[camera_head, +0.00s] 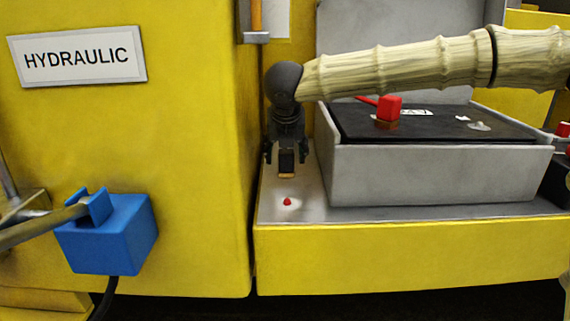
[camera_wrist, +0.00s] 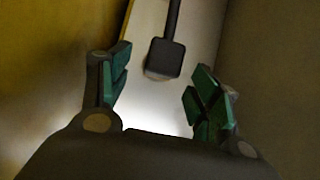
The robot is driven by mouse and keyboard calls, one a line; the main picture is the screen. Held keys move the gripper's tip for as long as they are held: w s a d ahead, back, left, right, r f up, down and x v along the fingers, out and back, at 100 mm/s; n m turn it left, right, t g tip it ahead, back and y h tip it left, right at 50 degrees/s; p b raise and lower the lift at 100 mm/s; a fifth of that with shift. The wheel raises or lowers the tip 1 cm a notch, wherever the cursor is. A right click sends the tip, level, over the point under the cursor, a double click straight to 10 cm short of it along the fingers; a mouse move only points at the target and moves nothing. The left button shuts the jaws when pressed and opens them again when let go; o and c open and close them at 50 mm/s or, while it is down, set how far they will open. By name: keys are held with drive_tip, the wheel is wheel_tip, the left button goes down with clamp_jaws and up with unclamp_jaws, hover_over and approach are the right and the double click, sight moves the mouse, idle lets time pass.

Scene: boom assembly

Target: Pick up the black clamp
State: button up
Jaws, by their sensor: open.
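The black clamp (camera_head: 287,160) is a small dark block with a tan lower end, on the grey ledge at the left of the battery. In the wrist view the black clamp (camera_wrist: 167,58) is a dark square block with a thin dark cable or stem running up from it. My gripper (camera_head: 286,154) points down over it, open, with one finger on each side. In the wrist view my gripper (camera_wrist: 161,82) shows green finger pads spread apart, with the clamp beyond and between the tips. I cannot tell whether either finger touches it.
The battery (camera_head: 440,172) in its grey tray stands right of my gripper, with a red clamp (camera_head: 389,108) on top. A yellow HYDRAULIC cabinet (camera_head: 190,180) rises close on the left. A small red knob (camera_head: 287,201) sits on the ledge in front.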

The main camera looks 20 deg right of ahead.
sight(286, 160)
drive_tip(key=shift+x, duration=2.75)
drive_tip(key=shift+d+r, duration=0.1)
drive_tip(key=shift+d, duration=0.1)
drive_tip(key=c, duration=1.3)
drive_tip(key=shift+w+r, duration=0.1)
clamp_jaws()
